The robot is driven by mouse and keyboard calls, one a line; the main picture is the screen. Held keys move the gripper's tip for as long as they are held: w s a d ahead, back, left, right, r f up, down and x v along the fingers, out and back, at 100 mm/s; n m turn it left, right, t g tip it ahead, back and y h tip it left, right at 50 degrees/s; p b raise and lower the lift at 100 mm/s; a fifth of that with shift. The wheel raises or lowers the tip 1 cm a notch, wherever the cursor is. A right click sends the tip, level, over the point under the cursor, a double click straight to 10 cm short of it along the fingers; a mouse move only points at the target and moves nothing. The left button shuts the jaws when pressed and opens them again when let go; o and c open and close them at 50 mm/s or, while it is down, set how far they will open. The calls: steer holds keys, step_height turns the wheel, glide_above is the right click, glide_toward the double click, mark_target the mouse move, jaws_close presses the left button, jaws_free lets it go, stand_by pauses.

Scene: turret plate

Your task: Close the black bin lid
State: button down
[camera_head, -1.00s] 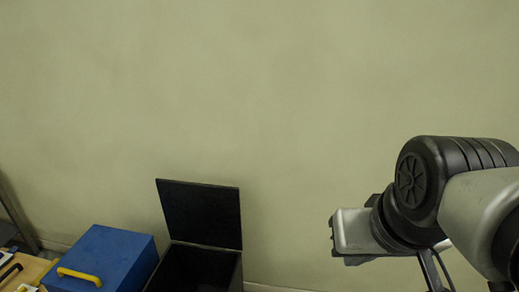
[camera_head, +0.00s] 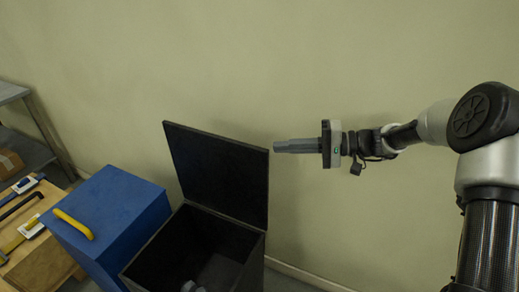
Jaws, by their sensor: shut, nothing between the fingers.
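The black bin (camera_head: 252,272) stands on the floor near the wall, at the bottom middle of the head view. Its black lid (camera_head: 218,172) is open and stands upright at the back, leaning slightly. A greyish object (camera_head: 193,287) shows inside the bin at the lower edge, partly cut off. My gripper (camera_head: 277,147) is to the right of the lid's upper right corner, pointing left, shut and empty. A small gap shows between the fingertips and the lid in the picture; the depth between them is hard to tell.
A blue box (camera_head: 122,205) with a yellow handle (camera_head: 73,224) stands directly left of the bin. A wooden surface with tools (camera_head: 22,235) is at the far left, with a grey shelf (camera_head: 30,150) behind. The plain wall is behind the bin.

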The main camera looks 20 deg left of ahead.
mark_target(251, 146)
steer(key=a+f, duration=0.1)
steer(key=a, duration=0.2)
steer(key=a+f+y+b, duration=0.1)
steer(key=a, duration=0.3)
steer(key=a+y, duration=0.1)
steer(key=a, duration=0.2)
steer(key=shift+w+a+f+t, duration=0.2)
steer(key=shift+w+f+t, duration=0.1)
steer(key=shift+w+f, duration=0.1)
steer(key=shift+s+b, duration=0.1)
steer(key=shift+b, duration=0.2)
